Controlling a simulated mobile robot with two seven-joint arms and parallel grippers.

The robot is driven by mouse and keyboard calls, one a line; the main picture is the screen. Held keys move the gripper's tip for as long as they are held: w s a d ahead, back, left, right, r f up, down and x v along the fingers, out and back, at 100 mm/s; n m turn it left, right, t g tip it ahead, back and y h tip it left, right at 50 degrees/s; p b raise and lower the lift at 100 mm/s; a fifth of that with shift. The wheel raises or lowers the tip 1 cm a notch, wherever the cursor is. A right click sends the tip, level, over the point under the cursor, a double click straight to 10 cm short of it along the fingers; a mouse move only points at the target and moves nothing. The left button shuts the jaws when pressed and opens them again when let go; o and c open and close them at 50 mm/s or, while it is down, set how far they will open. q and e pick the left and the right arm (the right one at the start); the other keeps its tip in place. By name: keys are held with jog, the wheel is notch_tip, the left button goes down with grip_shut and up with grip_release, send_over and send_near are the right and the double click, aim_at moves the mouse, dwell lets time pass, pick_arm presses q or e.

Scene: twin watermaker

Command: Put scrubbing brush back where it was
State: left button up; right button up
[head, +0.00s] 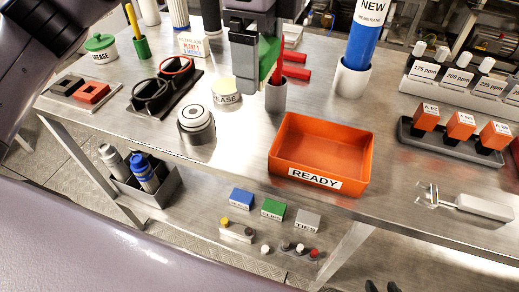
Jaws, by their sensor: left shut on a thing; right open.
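My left gripper (256,72) comes down from the top middle of the head view, over the back of the steel bench. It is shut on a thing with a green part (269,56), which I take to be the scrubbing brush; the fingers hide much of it. A red upright piece (277,73) shows just beside it, above a small grey cup (276,98). I cannot tell whether this red piece belongs to the held thing. My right gripper is not in view.
An orange READY bin (354,147) stands in front of the cup. Two red cylinders (295,74) lie right behind. A white-and-blue NEW cylinder (361,45) stands in a white cup. A round grey part (196,122) and black stand (151,97) are left. The bench front is partly clear.

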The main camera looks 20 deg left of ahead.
aim_at(259, 154)
pick_arm(q)
notch_tip(259, 154, down, 17)
jog(key=b, duration=0.3)
jog(key=shift+f, duration=0.2)
jog(key=o, duration=0.8)
jog(key=shift+f, duration=0.1)
jog(key=shift+o, duration=0.2)
